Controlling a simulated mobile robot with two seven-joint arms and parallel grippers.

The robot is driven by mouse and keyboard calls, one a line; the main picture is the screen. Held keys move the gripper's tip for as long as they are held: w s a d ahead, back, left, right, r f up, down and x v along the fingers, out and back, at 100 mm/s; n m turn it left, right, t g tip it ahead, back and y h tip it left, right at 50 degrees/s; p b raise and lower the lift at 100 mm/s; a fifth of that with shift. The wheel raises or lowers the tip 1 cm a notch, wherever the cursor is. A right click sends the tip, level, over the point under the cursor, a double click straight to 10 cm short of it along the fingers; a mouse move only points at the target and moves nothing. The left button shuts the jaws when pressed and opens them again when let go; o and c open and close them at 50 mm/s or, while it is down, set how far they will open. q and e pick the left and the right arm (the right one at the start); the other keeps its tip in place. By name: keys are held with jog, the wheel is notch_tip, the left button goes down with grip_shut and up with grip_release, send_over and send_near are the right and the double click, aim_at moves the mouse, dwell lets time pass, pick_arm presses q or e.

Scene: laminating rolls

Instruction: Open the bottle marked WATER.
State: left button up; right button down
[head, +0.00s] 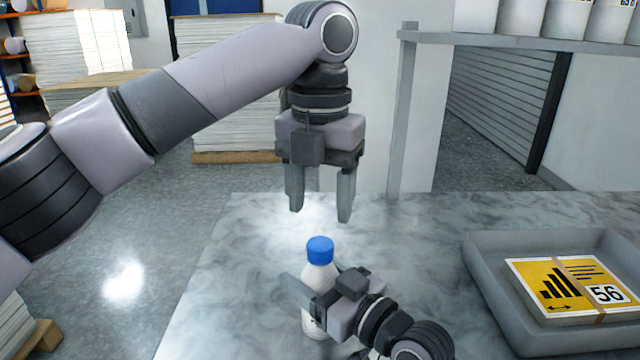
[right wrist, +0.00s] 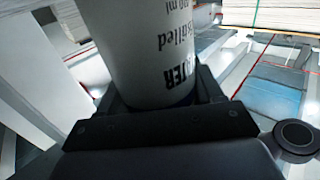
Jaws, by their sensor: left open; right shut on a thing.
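The white bottle (head: 319,277) with a blue cap (head: 320,249) stands upright on the marble-look table, cap on. In the right wrist view the bottle (right wrist: 152,45) fills the upper middle, its label upside down with letters ending "TER". My right gripper (head: 305,300) is shut around the bottle's body from the right; it hides part of the bottle. My left gripper (head: 320,205) points down above the cap, open and empty, with a gap between its fingertips and the cap.
A grey tray (head: 482,262) on the right of the table holds a yellow pack marked 56 (head: 566,285). A shelf (head: 520,42) with white containers stands behind. Paper stacks (head: 228,85) stand on the floor at the back. The table around the bottle's left is clear.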

aim_at(320, 243)
pick_arm(q)
notch_tip(320, 243, down, 6)
jog(key=shift+f, duration=0.25)
